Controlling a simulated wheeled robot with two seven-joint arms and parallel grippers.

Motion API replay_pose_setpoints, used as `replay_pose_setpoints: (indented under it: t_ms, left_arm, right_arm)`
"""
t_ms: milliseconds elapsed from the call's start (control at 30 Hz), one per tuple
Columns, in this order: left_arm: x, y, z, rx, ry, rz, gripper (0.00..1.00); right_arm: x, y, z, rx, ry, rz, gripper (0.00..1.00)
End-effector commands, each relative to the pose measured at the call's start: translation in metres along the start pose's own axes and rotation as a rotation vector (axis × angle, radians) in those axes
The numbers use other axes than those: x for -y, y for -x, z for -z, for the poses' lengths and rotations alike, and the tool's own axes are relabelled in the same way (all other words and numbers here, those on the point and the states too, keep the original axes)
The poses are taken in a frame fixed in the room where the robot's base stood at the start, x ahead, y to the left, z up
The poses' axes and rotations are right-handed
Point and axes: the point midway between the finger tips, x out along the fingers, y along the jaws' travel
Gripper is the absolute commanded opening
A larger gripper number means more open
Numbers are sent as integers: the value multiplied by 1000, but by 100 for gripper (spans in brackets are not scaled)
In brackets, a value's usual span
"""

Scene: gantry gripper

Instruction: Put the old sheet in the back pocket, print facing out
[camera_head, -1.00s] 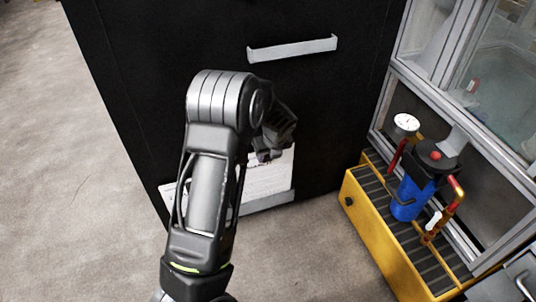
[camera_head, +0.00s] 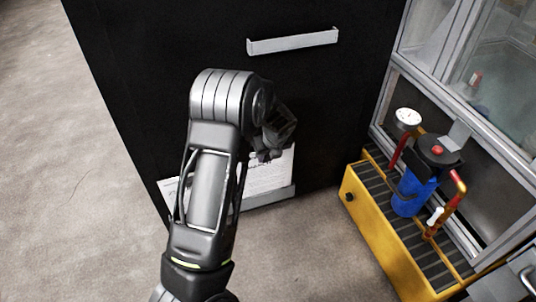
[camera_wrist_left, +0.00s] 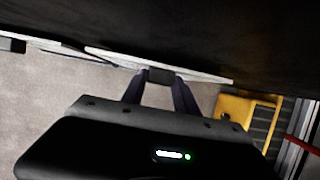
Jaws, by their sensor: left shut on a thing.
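My left gripper (camera_head: 264,155) is shut on the top edge of a white sheet (camera_head: 272,174) at the black panel; its fingers (camera_wrist_left: 160,75) also show closed on a thin pale edge in the left wrist view. The sheet stands flat near the panel, with dark print on the side facing me. Its lower edge meets a long grey pocket strip (camera_head: 272,199); I cannot tell whether it is inside or in front. My forearm hides the sheet's middle and part of the strip. Another white paper part (camera_head: 169,189) shows left of my arm. My right gripper is not in view.
An empty-looking grey strip pocket (camera_head: 293,41) sits higher on the black panel (camera_head: 150,70). A yellow stand (camera_head: 372,235) with a blue filter (camera_head: 410,192) and red pipes is at right, beside a grey-framed glazed case. The floor at left is clear.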

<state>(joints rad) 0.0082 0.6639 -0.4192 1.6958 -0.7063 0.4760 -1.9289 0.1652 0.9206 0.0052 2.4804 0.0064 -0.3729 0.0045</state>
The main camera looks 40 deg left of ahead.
Motion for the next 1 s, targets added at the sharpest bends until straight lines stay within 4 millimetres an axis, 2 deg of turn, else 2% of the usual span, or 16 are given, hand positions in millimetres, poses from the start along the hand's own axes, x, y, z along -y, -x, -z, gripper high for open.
replay_pose_setpoints:
  t_ms: [933,967,1000]
  left_arm:
    - [0,-22,9,0,0,0,0]
    - [0,-22,9,0,0,0,37]
    - [0,-21,9,1,0,0,40]
  right_arm:
    - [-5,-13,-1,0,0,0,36]
    - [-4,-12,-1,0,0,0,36]
    - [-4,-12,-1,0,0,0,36]
